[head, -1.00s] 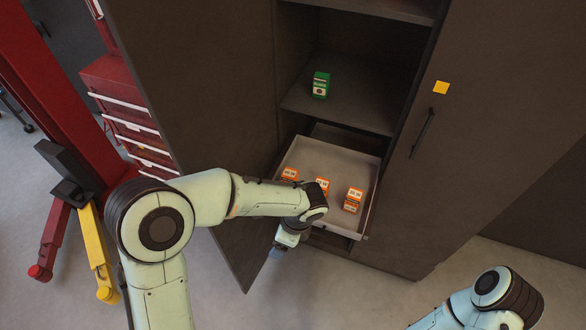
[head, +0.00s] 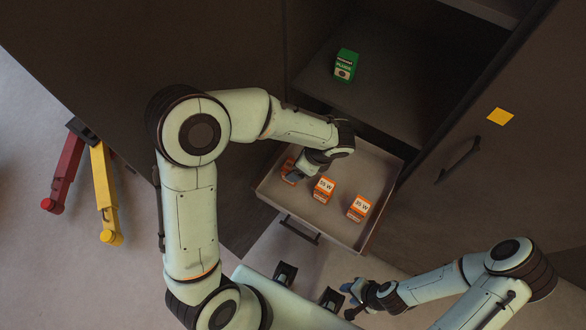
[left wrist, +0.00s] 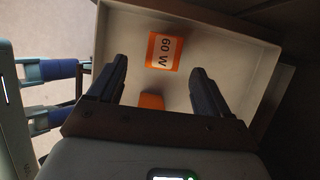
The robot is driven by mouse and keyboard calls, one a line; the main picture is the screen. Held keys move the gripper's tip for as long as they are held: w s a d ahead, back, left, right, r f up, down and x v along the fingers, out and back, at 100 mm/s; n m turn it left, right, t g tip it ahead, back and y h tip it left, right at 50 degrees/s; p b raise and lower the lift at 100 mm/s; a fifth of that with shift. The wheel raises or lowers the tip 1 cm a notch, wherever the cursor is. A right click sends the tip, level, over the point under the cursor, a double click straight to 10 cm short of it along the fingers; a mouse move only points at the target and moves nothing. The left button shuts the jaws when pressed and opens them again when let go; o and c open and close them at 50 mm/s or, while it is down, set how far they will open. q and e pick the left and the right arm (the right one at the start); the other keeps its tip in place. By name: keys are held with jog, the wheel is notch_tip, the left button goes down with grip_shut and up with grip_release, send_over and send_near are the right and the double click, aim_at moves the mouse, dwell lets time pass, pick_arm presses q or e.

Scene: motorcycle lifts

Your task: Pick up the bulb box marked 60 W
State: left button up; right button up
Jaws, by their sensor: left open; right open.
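An orange box marked 60 W (left wrist: 165,50) lies in the grey drawer. In the head view my left gripper (head: 294,174) hangs over the drawer's left part, partly hiding the leftmost orange box (head: 288,166). A middle orange box (head: 323,190) and a right orange box (head: 359,207), which seems marked 35 W, stand beside it. My right gripper (head: 348,300) is open and empty in front of the drawer.
The open drawer (head: 376,222) has raised walls and a dark handle. A green box (head: 346,66) stands on the cabinet shelf above. The open cabinet door (head: 110,70) is at left. An orange patch (left wrist: 151,100) shows near the left fingers; I cannot tell what it belongs to.

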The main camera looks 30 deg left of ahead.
aim_at(286, 168)
pick_arm(q)
jog(key=x, duration=0.8)
jog(key=shift+w+d+f, duration=0.1)
jog(key=shift+w+f, duration=0.15)
jog(key=shift+f, duration=0.2)
jog(key=c, duration=1)
